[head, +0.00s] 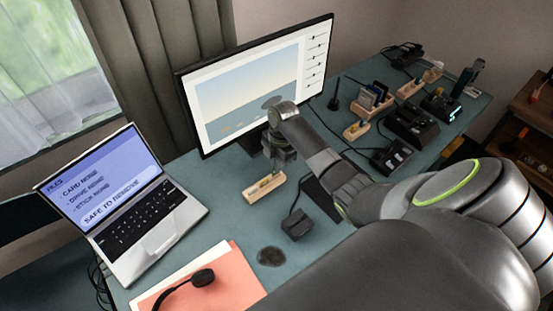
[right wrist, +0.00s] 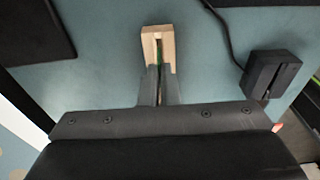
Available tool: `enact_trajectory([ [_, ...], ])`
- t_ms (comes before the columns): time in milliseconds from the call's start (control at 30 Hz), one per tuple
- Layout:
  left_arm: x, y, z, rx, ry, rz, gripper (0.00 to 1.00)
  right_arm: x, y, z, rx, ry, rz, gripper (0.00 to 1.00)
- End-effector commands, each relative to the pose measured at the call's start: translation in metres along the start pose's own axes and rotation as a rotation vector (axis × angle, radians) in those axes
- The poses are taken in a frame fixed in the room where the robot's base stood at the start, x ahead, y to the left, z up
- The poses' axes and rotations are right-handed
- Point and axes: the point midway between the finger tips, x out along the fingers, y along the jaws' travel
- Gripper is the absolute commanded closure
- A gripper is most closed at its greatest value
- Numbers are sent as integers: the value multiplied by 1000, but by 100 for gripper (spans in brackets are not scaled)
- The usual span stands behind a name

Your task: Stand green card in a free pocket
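A pale wooden holder (head: 253,199) stands on the teal desk in front of the monitor, with a small green edge (head: 267,180) showing in its top. In the right wrist view the slotted wooden holder (right wrist: 150,36) lies just beyond my fingertips, and a thin green edge (right wrist: 160,52), perhaps the green card, lines up with the slot. My right gripper (right wrist: 160,78) points at the holder, its fingers close together with a narrow gap; whether they grip the green piece is hard to tell. In the head view my right gripper (head: 281,154) is above and behind the holder. My left gripper is out of view.
A black block (head: 297,224) with a cable stands right of the holder. A monitor (head: 262,78) is behind, a laptop (head: 150,215) to the left.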

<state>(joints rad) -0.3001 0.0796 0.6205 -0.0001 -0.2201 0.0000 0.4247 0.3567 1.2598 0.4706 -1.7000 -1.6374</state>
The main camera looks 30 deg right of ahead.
Motion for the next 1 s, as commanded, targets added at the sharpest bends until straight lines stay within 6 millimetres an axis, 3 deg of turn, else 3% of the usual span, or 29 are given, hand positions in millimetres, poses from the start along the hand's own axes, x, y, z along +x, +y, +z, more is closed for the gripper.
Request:
enact_trajectory([
  [1000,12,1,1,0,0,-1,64,24,0,3,0,0,0,100],
])
